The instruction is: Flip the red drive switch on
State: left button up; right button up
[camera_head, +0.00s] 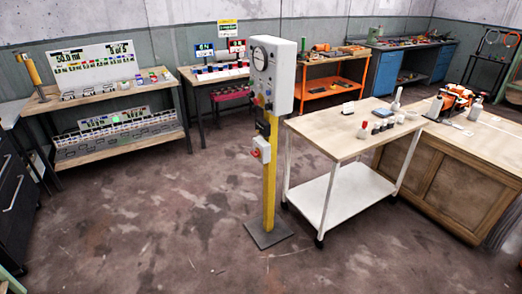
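A yellow post (270,195) stands on a dark square base plate in the middle of the head view. A large white-grey box (283,75) with a round dial is mounted at its top. Lower down, a small light grey box (263,146) carries a red part (255,154) on its left-hand face, which looks like the red switch. It is too small to tell its position. A small black box (262,122) sits just above it. Neither of my grippers is in view.
A white-legged cart (340,135) with small bottles stands just right of the post, near a wooden cabinet (470,185). Shelved benches (115,150) stand at the back left, and an orange-framed bench (332,85) at the back. The floor left of and before the post is clear.

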aim_at(256, 153)
jog(key=u, duration=1.15)
jog(key=i, duration=2.95)
jog(key=z, duration=3.8)
